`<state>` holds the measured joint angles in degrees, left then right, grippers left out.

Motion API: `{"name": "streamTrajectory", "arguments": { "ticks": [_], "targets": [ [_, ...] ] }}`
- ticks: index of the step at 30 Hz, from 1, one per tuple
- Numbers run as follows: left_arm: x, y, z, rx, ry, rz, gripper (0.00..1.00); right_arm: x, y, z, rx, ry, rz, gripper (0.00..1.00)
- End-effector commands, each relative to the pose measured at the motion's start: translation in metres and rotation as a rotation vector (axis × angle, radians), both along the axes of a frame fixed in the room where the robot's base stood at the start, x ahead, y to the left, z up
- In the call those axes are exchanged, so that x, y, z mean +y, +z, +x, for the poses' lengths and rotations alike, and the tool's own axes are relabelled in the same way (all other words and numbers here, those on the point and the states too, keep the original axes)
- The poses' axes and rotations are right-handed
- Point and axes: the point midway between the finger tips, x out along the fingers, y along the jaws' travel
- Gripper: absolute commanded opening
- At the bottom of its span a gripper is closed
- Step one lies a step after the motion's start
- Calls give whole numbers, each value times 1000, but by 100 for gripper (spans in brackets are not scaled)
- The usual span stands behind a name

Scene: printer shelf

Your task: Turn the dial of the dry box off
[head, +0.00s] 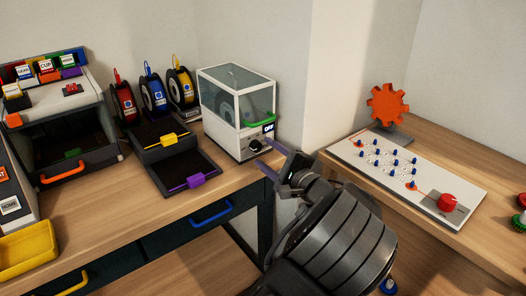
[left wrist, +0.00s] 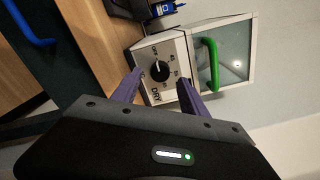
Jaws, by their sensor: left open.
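The dry box (head: 238,112) is a white box with clear panels and a green handle, standing at the right end of the wooden desk. Its black dial (head: 256,146) is low on the front panel. The left wrist view shows the dial (left wrist: 159,70) close up, with markings around it and a "DRY" label. My left gripper (head: 264,155) is open, its purple fingers pointing at the front panel. In the left wrist view the fingers (left wrist: 157,80) lie on either side of the dial. I cannot tell whether they touch it. My right gripper is not in view.
Two black trays (head: 190,172) with yellow and purple tabs sit left of the dry box, with filament spools (head: 153,93) behind. A printer (head: 62,125) stands further left. A white board with a red knob (head: 447,202) lies on the right table.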

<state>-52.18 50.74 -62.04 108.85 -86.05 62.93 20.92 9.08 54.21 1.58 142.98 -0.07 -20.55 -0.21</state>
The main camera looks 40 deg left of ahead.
Motion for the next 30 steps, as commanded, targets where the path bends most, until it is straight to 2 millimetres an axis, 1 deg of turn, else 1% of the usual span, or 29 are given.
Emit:
{"name": "streamTrajectory", "arguments": {
  "ticks": [1,6,10,14,27,30],
  "targets": [
    [-9,0,-2,0,-4,-1,51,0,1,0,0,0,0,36],
    [-36,0,-10,-1,-3,-2,51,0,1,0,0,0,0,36],
    [-48,0,-14,0,0,-1,51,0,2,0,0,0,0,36],
    [-52,0,-16,1,0,-1,51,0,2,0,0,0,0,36],
    [-51,0,-16,1,0,-1,51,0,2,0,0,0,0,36],
    [-50,-6,-17,11,3,-13,51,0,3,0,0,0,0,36]
  ]
}}
